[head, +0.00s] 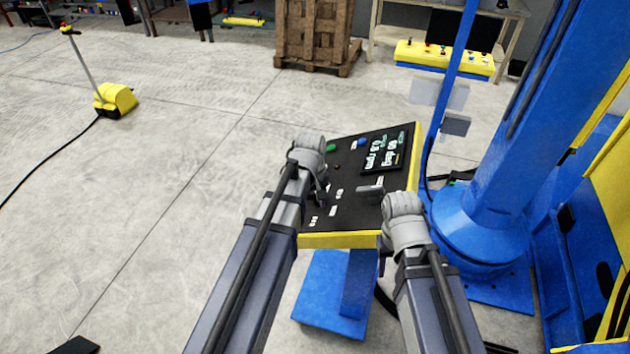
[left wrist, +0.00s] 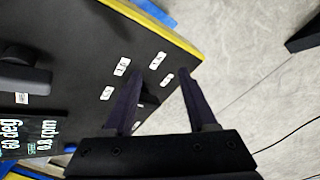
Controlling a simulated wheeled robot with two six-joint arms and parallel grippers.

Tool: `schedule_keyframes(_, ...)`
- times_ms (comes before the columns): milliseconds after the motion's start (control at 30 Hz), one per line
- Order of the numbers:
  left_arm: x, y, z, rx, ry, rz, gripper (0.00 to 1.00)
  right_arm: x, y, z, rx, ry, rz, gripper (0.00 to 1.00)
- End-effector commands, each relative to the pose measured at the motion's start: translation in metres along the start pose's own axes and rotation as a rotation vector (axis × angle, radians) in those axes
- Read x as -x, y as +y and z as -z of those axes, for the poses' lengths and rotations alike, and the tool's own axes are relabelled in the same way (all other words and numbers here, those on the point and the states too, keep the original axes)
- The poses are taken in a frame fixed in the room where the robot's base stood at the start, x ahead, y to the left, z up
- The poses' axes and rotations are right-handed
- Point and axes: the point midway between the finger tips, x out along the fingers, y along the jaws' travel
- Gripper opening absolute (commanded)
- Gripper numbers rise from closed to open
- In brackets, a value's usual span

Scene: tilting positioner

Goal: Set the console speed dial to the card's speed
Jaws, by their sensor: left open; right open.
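The console (head: 345,238) has a black sloping top with a yellow edge. A dark display on it (head: 387,149) looks upside down and reads 60 deg and 0.8 rpm; it also shows in the left wrist view (left wrist: 30,137). Small white number labels (left wrist: 122,67) lie in an arc, too blurred to read surely. My left gripper (head: 323,192) is over the console's left part; in the left wrist view its open fingers (left wrist: 156,82) spread above the label area. The speed dial is mostly hidden there, and its setting cannot be read. My right gripper (head: 388,203) is at the console's right front edge, fingertips hidden.
A grey lever (head: 370,190) stands on the console near my right gripper. Green (head: 331,148) and blue (head: 361,142) buttons sit at its far side. A blue column (head: 490,170) rises to the right.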

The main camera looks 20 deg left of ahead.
Motion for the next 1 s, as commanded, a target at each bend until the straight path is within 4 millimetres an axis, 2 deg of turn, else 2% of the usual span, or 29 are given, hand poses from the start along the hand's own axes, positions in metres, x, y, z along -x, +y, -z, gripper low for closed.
schedule_keyframes(33, 0.003, 0.010, 0.022, 0.111, -0.001, -0.001, 0.57, 0.004, 0.000, 0.000, 0.000, 0.000, 0.000, 0.50)
schedule_keyframes(100, 0.002, 0.017, 0.041, 0.267, -0.003, -0.002, 0.57, 0.005, 0.001, 0.000, -0.001, 0.000, 0.000, 0.50)
schedule_keyframes(200, 0.001, 0.027, 0.063, 0.465, -0.005, -0.001, 0.57, 0.004, 0.000, 0.000, -0.001, 0.000, 0.000, 0.50)
schedule_keyframes(333, -0.001, 0.035, 0.082, 0.654, -0.008, 0.001, 0.57, 0.004, 0.000, 0.000, -0.001, 0.000, 0.000, 0.50)
schedule_keyframes(500, -0.002, 0.038, 0.092, 0.765, -0.009, 0.003, 0.57, 0.004, 0.000, 0.000, -0.001, 0.000, 0.000, 0.50)
schedule_keyframes(733, -0.004, 0.037, 0.091, 0.776, -0.009, 0.003, 0.57, 0.002, 0.000, 0.000, -0.001, 0.000, 0.000, 0.50)
schedule_keyframes(1000, -0.023, 0.038, 0.091, 0.774, -0.009, 0.003, 0.57, -0.017, -0.002, 0.001, 0.000, 0.000, 0.000, 0.50)
